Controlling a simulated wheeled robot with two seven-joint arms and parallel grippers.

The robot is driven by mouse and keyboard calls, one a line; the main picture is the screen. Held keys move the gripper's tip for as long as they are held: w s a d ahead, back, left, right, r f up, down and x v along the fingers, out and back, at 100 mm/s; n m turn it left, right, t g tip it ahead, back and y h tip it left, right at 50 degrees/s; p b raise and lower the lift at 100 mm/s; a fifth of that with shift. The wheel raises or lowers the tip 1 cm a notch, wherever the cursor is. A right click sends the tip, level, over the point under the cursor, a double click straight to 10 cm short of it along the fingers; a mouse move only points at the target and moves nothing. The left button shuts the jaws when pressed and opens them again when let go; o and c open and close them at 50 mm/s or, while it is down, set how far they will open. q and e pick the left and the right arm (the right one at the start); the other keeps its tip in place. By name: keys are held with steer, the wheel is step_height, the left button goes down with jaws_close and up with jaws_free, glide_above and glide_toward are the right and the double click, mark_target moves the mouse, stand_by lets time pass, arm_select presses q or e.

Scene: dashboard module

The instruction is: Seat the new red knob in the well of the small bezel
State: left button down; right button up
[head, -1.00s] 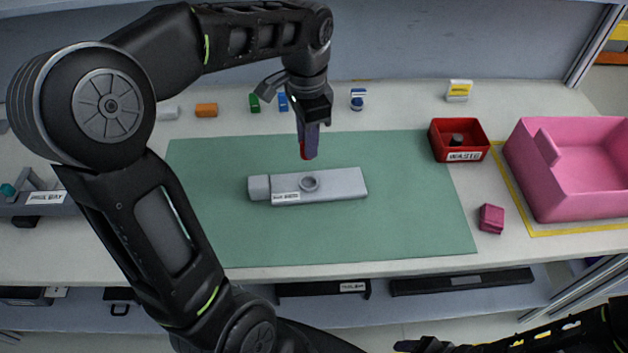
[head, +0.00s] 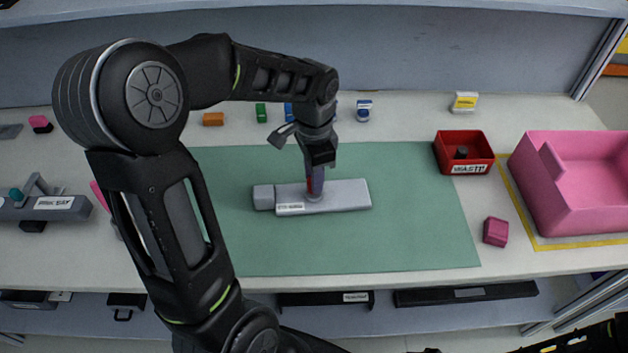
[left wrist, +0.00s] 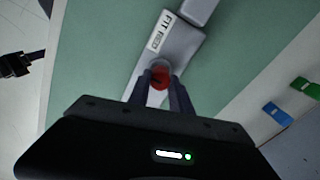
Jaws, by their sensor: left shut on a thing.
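The small bezel (head: 345,194) is a grey block with a label, lying on the green mat (head: 400,240). Its well is mostly hidden behind my gripper in the head view. My left gripper (head: 315,190) points down over the well and is shut on the red knob (left wrist: 158,88). In the left wrist view the knob sits between the two fingertips (left wrist: 158,92), over the round rim on the bezel (left wrist: 175,45). I cannot tell whether the knob is inside the well or just above it. My right gripper is not clearly visible.
A red waste bin (head: 464,152) with a dark piece in it stands right of the bezel. A pink bin (head: 575,185) is at the far right, with a pink block (head: 496,231) nearby. Small coloured blocks line the back. The mat's right part is clear.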

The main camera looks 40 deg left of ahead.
arm_select(q)
steer(key=shift+f, duration=1.05)
steer(key=shift+f, duration=0.15)
steer(key=c, duration=1.2)
jaws_free()
steer(key=shift+o, duration=0.2)
step_height(320, 180, up, 12)
